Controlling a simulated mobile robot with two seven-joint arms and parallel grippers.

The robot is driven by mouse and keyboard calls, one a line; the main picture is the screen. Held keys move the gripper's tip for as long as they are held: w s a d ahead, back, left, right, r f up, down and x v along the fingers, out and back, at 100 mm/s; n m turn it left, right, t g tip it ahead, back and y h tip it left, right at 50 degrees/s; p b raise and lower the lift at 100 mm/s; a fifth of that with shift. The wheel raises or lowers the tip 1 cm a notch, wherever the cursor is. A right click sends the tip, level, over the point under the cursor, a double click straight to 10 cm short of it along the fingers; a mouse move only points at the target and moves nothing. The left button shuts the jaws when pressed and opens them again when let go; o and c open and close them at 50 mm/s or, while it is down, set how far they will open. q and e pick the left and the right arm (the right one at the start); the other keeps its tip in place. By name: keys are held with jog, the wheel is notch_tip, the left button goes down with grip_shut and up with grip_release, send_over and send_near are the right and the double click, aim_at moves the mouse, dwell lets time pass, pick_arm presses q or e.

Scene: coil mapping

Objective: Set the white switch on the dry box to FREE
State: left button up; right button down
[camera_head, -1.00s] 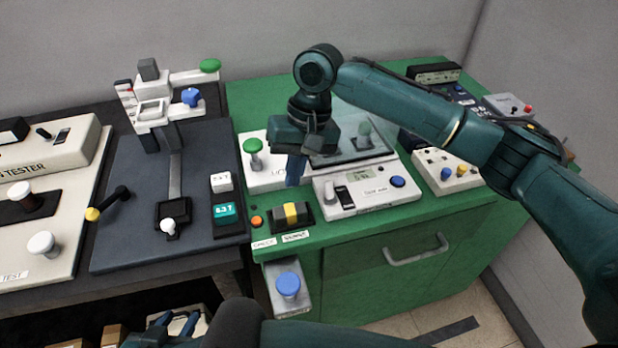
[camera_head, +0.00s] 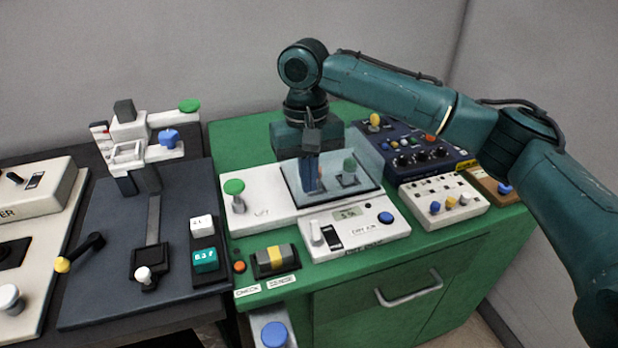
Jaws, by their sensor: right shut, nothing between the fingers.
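The dry box is a white unit (camera_head: 375,236) on the green bench, with a small display and a blue button on its front panel. Its white switch (camera_head: 316,233) is a small upright knob at the panel's left, beside a black plate (camera_head: 333,238); I cannot read any position marks. A clear cover (camera_head: 365,198) stands behind the panel, with a green-topped piece showing through it. My right gripper (camera_head: 309,188) is shut and empty, pointing down at the left part of the clear cover, above and behind the switch. I cannot tell whether it touches the cover. My left gripper is out of view.
A green knob (camera_head: 234,188) stands left of the cover. A black block with a yellow band (camera_head: 275,261) sits in front. A white box with colored knobs (camera_head: 442,205) and a dark blue panel (camera_head: 425,150) stand to the right. A blue knob (camera_head: 273,334) is low at the front.

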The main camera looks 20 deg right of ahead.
aim_at(310, 209)
jog(key=f, duration=0.6)
jog(key=shift+s+f, duration=0.35)
jog(key=shift+f, duration=0.35)
